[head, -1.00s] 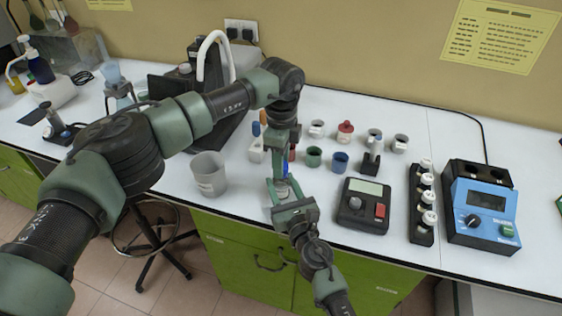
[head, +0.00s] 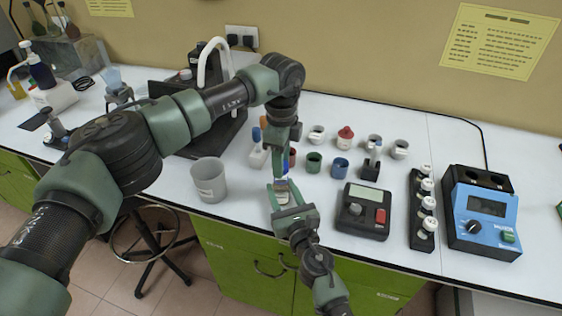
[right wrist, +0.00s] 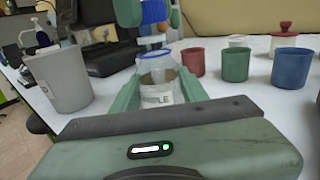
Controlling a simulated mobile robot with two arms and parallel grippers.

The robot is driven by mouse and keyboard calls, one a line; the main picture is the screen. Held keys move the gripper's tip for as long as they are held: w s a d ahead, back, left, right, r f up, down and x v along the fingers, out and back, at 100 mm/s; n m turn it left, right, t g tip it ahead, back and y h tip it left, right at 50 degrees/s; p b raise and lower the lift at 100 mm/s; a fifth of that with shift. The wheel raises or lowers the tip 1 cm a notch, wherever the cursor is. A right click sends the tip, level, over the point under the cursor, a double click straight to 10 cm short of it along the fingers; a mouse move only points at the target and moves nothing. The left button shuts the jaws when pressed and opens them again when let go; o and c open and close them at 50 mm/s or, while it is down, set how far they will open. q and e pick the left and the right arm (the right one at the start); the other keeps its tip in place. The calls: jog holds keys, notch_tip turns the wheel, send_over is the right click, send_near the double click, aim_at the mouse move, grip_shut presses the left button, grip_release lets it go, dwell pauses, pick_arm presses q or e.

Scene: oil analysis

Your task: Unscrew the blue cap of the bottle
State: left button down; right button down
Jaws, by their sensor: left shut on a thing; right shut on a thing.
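The small bottle (head: 282,197) is upright between the fingers of my right gripper (head: 281,194), at the table's front edge. In the right wrist view the bottle (right wrist: 158,95) shows a white label with dark letters, and my right gripper (right wrist: 158,88) is closed around its sides. My left gripper (head: 281,170) reaches down from above and is shut on the cap.
A grey beaker (head: 209,181) stands to the left. A white bottle (head: 258,157), a green cup (head: 314,162) and a blue cup (head: 340,168) stand behind. A dark scale (head: 363,211), a vial rack (head: 422,208) and a blue device (head: 484,212) stand to the right.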

pick_arm(q)
jog(key=shift+r, duration=2)
pick_arm(e)
jog(key=c, duration=0.7)
grip_release()
jog(key=shift+s, duration=0.1)
pick_arm(q)
jog(key=shift+f, duration=0.25)
pick_arm(e)
jog(key=v, duration=1.2)
